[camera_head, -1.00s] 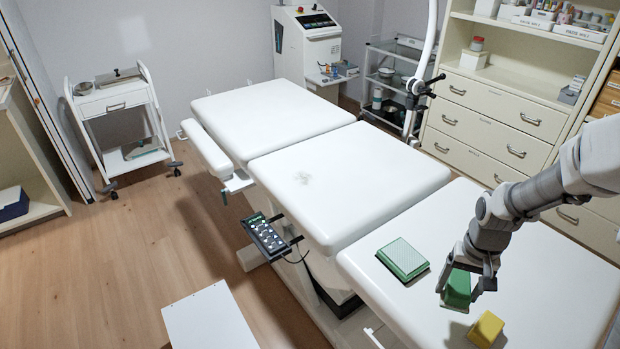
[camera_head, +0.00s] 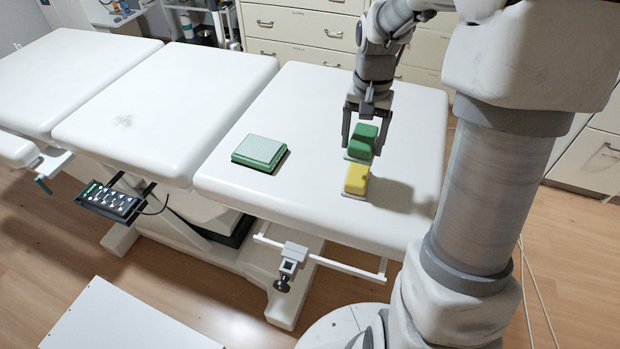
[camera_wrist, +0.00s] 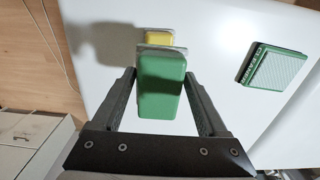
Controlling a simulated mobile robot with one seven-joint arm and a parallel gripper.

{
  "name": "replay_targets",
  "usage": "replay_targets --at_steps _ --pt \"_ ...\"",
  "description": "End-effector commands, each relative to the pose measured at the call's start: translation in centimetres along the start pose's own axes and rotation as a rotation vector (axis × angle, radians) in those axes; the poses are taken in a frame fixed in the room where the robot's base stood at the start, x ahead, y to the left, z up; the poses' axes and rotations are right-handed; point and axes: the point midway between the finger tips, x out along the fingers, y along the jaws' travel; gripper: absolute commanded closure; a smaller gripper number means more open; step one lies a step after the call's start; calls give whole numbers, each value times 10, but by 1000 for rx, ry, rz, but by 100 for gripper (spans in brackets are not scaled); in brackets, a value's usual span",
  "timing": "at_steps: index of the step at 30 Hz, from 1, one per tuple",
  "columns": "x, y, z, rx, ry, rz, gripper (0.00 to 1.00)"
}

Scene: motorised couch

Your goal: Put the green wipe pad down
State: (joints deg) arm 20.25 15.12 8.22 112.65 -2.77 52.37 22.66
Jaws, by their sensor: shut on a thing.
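The green wipe pad (camera_head: 362,139) is a rounded green block with a pale underside, held between the two fingers of my gripper (camera_head: 364,130). In the wrist view the green wipe pad (camera_wrist: 161,85) sits between the fingers (camera_wrist: 160,98). It is over the white couch section (camera_head: 310,100), just behind a yellow pad (camera_head: 356,179) in the head view. I cannot tell whether its underside touches the couch. The yellow pad (camera_wrist: 158,38) also shows in the wrist view, partly hidden behind the green one.
A flat green block with a pale textured top (camera_head: 260,151) lies on the couch to the left; it also shows in the wrist view (camera_wrist: 275,70). A button handset (camera_head: 112,201) hangs at the couch side. Bare couch surface lies around the pads.

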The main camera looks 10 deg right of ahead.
Motion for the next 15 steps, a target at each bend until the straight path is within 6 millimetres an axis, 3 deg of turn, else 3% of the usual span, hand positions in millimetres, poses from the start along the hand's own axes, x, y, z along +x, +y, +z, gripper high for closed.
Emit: replay_targets --at_steps 5,15 --pt "15 -21 1 5 -3 -1 87" --pt "60 -96 5 4 -3 -1 87"
